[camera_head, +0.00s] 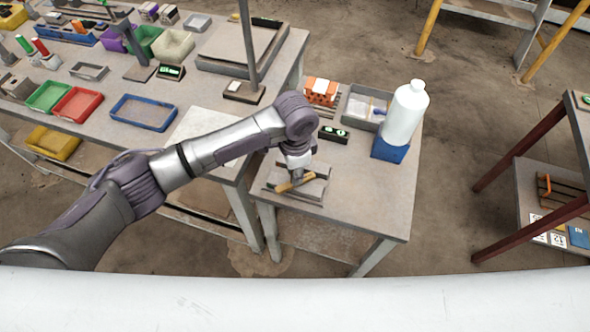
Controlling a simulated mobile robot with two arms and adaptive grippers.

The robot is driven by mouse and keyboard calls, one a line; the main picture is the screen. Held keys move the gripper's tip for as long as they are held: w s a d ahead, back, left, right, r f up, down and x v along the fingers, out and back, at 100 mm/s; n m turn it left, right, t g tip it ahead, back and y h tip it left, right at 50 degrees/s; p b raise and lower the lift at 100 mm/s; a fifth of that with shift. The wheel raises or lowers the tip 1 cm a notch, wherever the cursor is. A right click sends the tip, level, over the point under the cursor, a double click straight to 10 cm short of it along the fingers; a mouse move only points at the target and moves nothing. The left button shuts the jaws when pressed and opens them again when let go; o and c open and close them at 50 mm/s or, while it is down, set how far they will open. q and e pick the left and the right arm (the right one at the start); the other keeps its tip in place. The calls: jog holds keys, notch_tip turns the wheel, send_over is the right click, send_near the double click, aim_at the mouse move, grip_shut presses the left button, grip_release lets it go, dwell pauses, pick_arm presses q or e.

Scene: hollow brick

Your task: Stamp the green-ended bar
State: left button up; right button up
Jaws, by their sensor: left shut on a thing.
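My left gripper (297,176) reaches down at the small table and is shut on a tan bar (284,187), which lies at a slant just over or on a shallow grey tray (316,190). I cannot make out a green end on this bar, as the fingers hide part of it. No stamp is clearly recognisable. My right gripper is not in view.
An orange hollow brick (321,88), a grey bin (358,104), a black box with a green display (334,134) and a white bottle (404,115) on a blue block (389,150) stand behind. The table's front right (375,205) is clear. A cluttered bench (105,85) is at left.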

pick_arm(q)
jog(key=shift+s+f+p, duration=0.1)
jog(key=shift+f+p, duration=0.05)
jog(key=shift+p, duration=0.2)
dwell(1.5)
notch_tip(320, 180, up, 7)
jog(key=p, duration=0.8)
dwell(0.4)
